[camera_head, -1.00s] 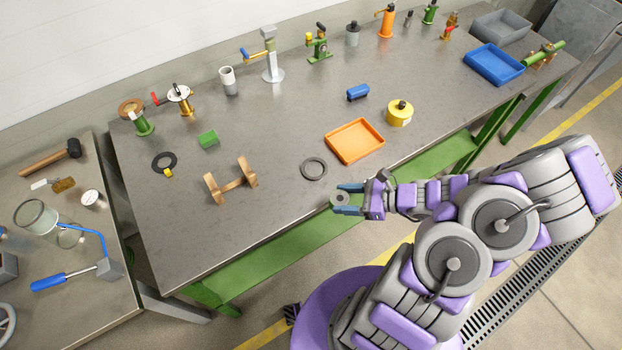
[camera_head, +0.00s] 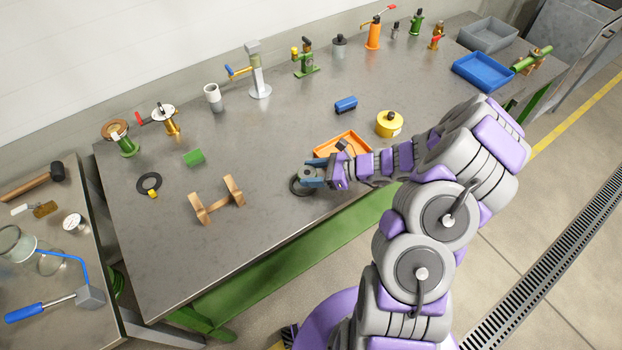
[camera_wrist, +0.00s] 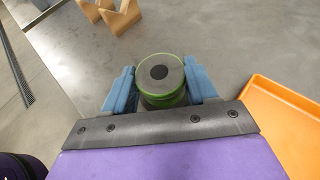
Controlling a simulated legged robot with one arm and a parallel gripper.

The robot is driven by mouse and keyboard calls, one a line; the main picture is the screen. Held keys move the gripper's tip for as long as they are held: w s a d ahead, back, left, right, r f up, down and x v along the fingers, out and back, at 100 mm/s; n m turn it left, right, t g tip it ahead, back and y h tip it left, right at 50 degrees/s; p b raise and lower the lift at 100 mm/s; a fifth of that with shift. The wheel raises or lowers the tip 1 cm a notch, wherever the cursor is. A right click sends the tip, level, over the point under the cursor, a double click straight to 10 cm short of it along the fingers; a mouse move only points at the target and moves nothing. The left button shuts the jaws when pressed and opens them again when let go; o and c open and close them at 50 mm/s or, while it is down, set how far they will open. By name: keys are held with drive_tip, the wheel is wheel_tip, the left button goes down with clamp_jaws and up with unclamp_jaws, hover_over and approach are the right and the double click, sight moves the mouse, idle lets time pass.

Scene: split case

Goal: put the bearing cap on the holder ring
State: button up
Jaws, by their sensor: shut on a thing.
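My gripper (camera_head: 312,174) is shut on the bearing cap (camera_wrist: 161,74), a round grey piece with a green rim and a dark centre. The cap sits between the two blue fingers in the wrist view. The ring does not show in the wrist view, where the cap and gripper block the area beneath.
An orange tray (camera_head: 354,136) lies close to the right of my gripper. A wooden cradle (camera_head: 217,203) stands to the left. A blue block (camera_head: 346,105) and a yellow canister (camera_head: 389,124) are farther back. Another black ring (camera_head: 149,181) with a yellow tab lies far left.

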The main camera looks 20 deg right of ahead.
drive_tip(key=shift+w+a+f, duration=0.25)
drive_tip(key=shift+w, duration=0.05)
drive_tip(key=f, duration=0.1)
drive_tip(key=a+f+b, duration=0.1)
drive_tip(key=shift+f, duration=0.4)
drive_tip(key=shift+s+a+f+b, duration=0.1)
drive_tip(key=shift+a+b, duration=0.05)
drive_tip(key=shift+b, duration=0.15)
drive_tip(key=shift+c, duration=0.7)
drive_tip(key=shift+d+f, duration=0.1)
drive_tip(key=shift+d, duration=0.25)
drive_tip(key=shift+f, duration=0.25)
